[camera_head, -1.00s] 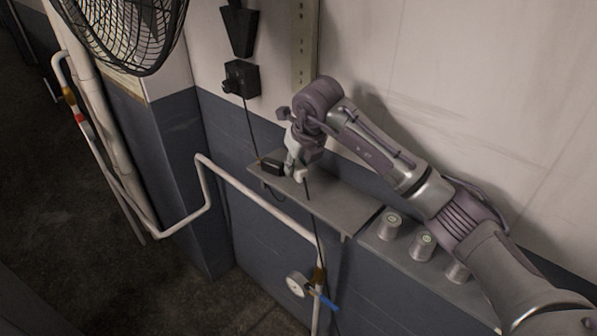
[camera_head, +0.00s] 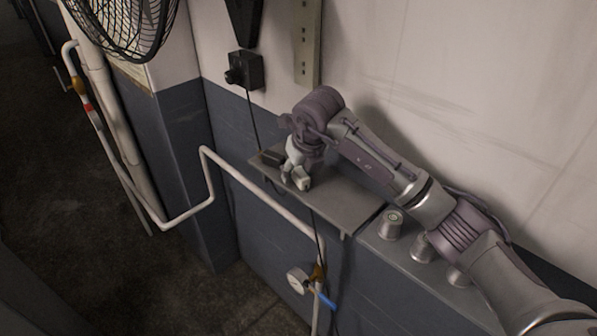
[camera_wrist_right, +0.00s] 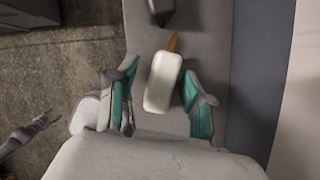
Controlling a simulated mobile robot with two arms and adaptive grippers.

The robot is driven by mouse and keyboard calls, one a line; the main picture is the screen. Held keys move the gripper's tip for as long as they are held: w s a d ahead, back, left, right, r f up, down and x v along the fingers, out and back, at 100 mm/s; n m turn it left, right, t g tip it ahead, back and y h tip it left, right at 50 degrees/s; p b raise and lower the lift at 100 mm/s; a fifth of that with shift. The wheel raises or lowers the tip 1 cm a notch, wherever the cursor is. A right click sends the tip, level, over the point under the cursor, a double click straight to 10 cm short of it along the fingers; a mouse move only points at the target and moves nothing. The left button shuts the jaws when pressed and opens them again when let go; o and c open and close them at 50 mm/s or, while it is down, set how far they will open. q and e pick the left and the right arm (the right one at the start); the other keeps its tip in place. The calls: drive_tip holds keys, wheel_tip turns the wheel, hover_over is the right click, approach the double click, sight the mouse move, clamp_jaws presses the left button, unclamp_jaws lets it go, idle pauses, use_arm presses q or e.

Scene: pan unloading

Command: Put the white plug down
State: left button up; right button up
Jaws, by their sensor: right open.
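The white plug (camera_wrist_right: 163,82) shows in the wrist view over the grey shelf, its orange tip pointing away from my gripper. It lies between the spread fingers of my right gripper (camera_wrist_right: 159,88), close to the right finger, with a gap to the left one. I cannot tell whether it touches the right finger. In the head view my right gripper (camera_head: 297,178) is low at the shelf (camera_head: 345,200), and I cannot make out the plug there. A small grey-purple shape (camera_wrist_right: 28,128) at the wrist view's left edge looks like my left gripper; its jaws are unclear.
A dark block (camera_head: 271,158) sits at the shelf's left end, just beyond the plug. Metal cylinders (camera_head: 390,225) stand on the lower ledge to the right. A white pipe (camera_head: 255,192) runs in front of the shelf. A black wall box (camera_head: 245,70) has a cable hanging down.

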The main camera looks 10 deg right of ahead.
drive_tip(key=a+b+v, duration=0.1)
drive_tip(key=b+v, duration=0.1)
drive_tip(key=v, duration=1)
drive_tip(key=shift+d+b, duration=0.3)
drive_tip(key=shift+b, duration=0.05)
